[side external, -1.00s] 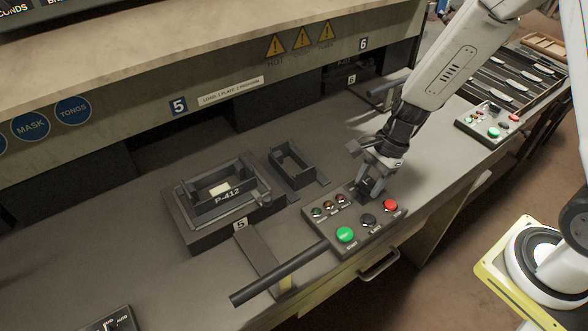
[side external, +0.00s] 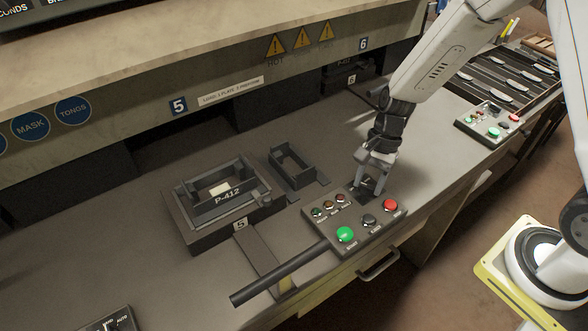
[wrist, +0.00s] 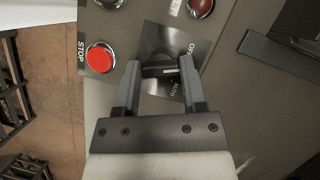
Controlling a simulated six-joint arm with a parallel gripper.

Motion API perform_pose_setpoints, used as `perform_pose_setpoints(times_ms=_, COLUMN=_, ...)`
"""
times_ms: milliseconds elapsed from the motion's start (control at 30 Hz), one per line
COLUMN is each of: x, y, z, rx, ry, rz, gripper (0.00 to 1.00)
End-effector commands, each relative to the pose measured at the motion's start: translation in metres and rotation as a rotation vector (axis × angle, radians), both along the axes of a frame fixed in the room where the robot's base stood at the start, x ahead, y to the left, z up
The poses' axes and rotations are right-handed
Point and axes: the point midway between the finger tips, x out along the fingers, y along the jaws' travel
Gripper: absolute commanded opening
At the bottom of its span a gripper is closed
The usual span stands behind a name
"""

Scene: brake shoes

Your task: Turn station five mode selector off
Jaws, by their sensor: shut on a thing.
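The station five control box (side external: 336,233) sits on the bench near its front edge, right of the fixture marked P-412. Its mode selector is a black knob (wrist: 160,72) on a dark plate with OFF and AUTO lettering, seen in the wrist view. My gripper (side external: 368,183) points down over the box's back right corner. In the wrist view, my gripper (wrist: 160,80) has one finger on each side of the knob and is shut on it. The knob is mostly hidden by the fingers in the side view.
The red stop button (wrist: 100,58) is close to my left finger in the wrist view. The green start button (side external: 345,234) and small lamps share the box. The P-412 fixture (side external: 180,225), a dark bar handle (side external: 280,274) and an empty bracket (side external: 292,165) stand to the left.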

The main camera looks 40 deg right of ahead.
Motion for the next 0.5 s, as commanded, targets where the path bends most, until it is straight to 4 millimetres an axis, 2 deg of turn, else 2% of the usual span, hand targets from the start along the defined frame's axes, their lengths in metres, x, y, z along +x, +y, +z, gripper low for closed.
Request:
perform_pose_setpoints(times_ms=200, x=0.0011, y=0.0003, z=0.0004, rx=0.000, ry=-0.001, rz=0.164, gripper=0.00)
perform_pose_setpoints(times_ms=500, x=0.0013, y=0.0005, z=0.0005, rx=0.001, ry=-0.001, rz=0.291, gripper=0.00)
